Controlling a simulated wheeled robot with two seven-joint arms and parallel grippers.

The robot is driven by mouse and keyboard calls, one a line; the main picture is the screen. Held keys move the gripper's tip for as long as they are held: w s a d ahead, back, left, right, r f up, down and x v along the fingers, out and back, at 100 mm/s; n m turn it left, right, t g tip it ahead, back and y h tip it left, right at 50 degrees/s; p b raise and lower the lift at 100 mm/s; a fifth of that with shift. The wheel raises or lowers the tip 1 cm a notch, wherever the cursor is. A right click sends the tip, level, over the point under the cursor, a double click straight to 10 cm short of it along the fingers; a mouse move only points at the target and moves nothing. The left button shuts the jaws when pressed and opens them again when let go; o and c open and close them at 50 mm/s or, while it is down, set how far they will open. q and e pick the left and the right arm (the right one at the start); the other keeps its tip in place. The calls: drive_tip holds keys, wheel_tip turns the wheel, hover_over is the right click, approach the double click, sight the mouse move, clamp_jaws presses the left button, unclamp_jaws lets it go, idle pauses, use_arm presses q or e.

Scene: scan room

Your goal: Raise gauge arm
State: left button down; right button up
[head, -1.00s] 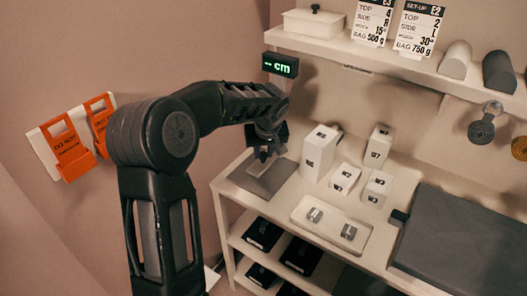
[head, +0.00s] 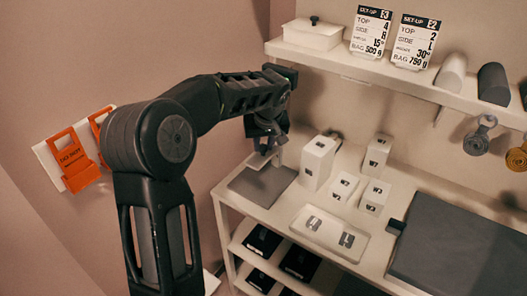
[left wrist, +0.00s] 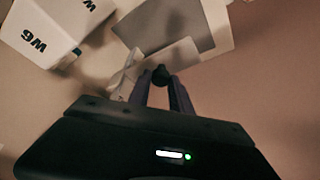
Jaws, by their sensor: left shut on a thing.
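My left gripper (head: 266,150) points down over the grey pad (head: 262,188) at the left end of the white bench. It is shut on a small dark knob (left wrist: 161,75), which shows between the fingertips in the left wrist view. A pale, thin piece, apparently the gauge arm (head: 279,156), shows beside the fingers above the pad. It also shows in the left wrist view (left wrist: 124,76), left of the fingers. The gripper hides part of it, and its join to the knob is not clear. My right gripper is not in view.
Several white labelled blocks stand just right of the gripper, the tall one (head: 318,160) closest. A white tray (head: 330,232) and a dark grey slab (head: 450,245) lie further right. The shelf (head: 390,75) runs above. Orange tags (head: 72,160) hang on the left wall.

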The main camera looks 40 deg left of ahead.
use_arm(q)
wheel_tip(320, 180, up, 11)
drive_tip(key=p, duration=0.4)
drive_tip(key=shift+p, duration=0.3)
drive_tip(key=shift+w+r, duration=0.1)
drive_tip(key=shift+r, duration=0.05)
drive_tip(key=c, duration=1.6)
unclamp_jaws()
drive_tip(key=shift+o, duration=2.1)
wheel_tip(320, 180, up, 7)
hover_over(263, 148)
drive_tip(key=s+d, duration=0.2)
drive_tip(key=shift+d+b, duration=0.15)
drive_tip(key=shift+b, duration=0.3)
